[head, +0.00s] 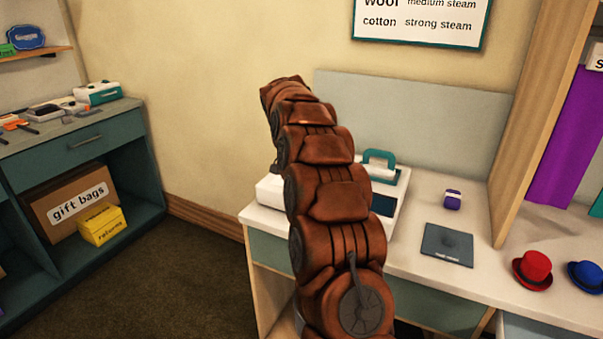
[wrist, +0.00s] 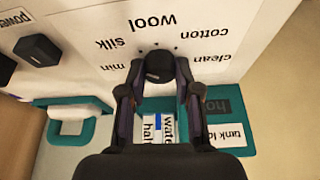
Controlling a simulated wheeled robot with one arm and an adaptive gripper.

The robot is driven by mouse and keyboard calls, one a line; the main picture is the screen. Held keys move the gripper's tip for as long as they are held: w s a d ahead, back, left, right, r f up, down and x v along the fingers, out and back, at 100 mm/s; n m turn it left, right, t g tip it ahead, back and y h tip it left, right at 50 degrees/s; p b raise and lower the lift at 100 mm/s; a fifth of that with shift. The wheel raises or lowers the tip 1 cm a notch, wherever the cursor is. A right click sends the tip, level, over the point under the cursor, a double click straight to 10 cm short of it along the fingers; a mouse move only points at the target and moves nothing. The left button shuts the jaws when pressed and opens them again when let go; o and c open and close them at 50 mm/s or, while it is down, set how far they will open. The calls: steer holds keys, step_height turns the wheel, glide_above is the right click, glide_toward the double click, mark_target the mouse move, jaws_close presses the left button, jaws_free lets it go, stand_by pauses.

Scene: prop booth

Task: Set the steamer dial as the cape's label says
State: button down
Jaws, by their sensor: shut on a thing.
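The steamer (head: 270,190) is a white unit with a teal handle on the counter, partly hidden behind my arm in the head view. In the wrist view its white panel (wrist: 215,65) shows upside-down labels: min, silk, wool, cotton and clean. The black round dial (wrist: 159,64) sits among them. My gripper (wrist: 161,88) is shut on the dial, one finger on each side. I cannot tell which label the dial points at. A purple cape (head: 567,130) hangs at the right; its label (head: 596,60) is cut off after an "S".
A wall chart (head: 422,22) reads wool medium steam and cotton strong steam; its top is cut off. A dark pad (head: 447,246), a small purple item (head: 452,199), a red hat (head: 532,270) and a blue hat (head: 585,276) are right of the steamer.

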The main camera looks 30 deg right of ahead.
steer(key=shift+s+d, duration=0.1)
steer(key=shift+d, duration=0.05)
steer(key=c, duration=1)
jaws_free()
steer(key=shift+c, duration=0.2)
steer(key=shift+o, duration=1.1)
steer(key=v, duration=1.2)
